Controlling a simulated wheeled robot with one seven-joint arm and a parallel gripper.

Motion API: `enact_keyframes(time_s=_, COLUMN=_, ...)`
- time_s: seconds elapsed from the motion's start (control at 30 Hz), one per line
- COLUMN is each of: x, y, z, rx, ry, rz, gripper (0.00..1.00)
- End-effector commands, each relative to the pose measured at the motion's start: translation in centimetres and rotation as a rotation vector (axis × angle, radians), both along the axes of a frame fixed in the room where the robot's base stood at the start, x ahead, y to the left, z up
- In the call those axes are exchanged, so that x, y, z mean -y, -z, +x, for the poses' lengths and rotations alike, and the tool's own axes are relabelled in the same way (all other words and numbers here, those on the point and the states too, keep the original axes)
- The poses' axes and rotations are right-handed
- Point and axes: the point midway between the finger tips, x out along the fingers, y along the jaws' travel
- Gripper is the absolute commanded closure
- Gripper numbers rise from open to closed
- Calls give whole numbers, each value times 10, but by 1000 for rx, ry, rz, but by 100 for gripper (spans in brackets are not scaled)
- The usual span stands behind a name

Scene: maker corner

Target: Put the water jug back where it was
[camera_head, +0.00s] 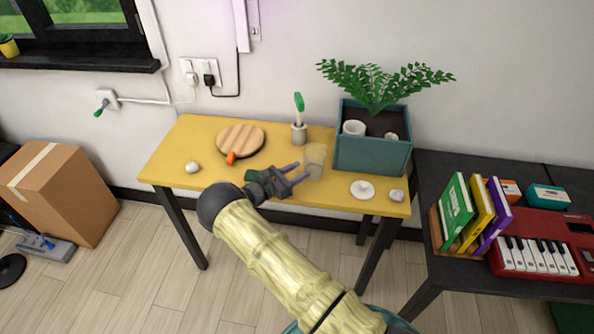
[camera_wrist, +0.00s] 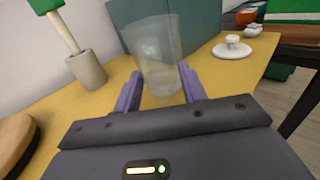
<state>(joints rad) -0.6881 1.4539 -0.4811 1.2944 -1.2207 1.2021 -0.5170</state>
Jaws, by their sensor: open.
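The water jug (camera_head: 315,160) is a clear, see-through vessel standing upright on the yellow table, just in front of the teal planter box. It also shows in the wrist view (camera_wrist: 157,58). My gripper (camera_head: 303,174) is open, with its purple fingers reaching toward the jug from the front left. In the wrist view the two fingers (camera_wrist: 161,85) stand one on each side of the jug's lower part. I cannot tell whether either finger touches it.
The yellow table (camera_head: 165,155) also holds a round wooden board (camera_head: 240,138), a grey cup with a green-topped brush (camera_head: 299,133), a white lidded dish (camera_head: 362,190) and small white lumps. The teal planter (camera_head: 372,155) stands close behind the jug. A black table with books and a keyboard adjoins at right.

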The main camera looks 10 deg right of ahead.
Motion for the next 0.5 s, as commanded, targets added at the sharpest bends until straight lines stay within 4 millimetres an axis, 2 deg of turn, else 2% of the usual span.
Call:
enact_keyframes(time_s=0.2, x=-41, y=2, z=-19, rx=3, ry=-6, rz=1, gripper=59)
enact_keyframes(time_s=0.5, x=-90, y=-1, z=-45, rx=7, ry=-3, rz=0, gripper=59)
